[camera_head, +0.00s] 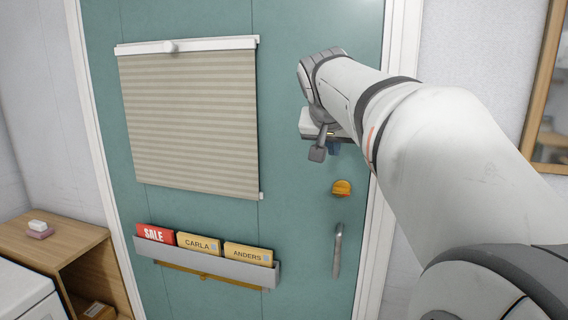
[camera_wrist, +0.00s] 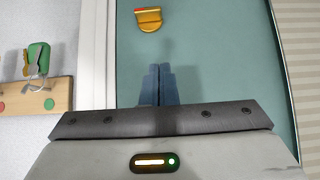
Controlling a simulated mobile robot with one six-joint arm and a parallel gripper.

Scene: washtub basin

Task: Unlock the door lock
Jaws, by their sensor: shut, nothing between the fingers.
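The door lock is a small orange-yellow knob (camera_head: 341,188) on the right side of the teal door (camera_head: 300,245), above a grey door handle (camera_head: 337,250). The knob also shows in the wrist view (camera_wrist: 148,19) near the top, with a red mark at its left end. My gripper (camera_wrist: 159,72) has its blue fingers together, empty, and apart from the knob. In the head view the gripper is mostly hidden behind my wrist, above the knob.
A blind (camera_head: 190,120) hangs on the door. A grey rack (camera_head: 205,262) holds SALE, CARLA and ANDERS cards. A wooden key rack (camera_wrist: 38,98) with a green-tagged key (camera_wrist: 38,58) is on the wall beside the white door frame (camera_wrist: 97,50). A wooden cabinet (camera_head: 60,245) stands at left.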

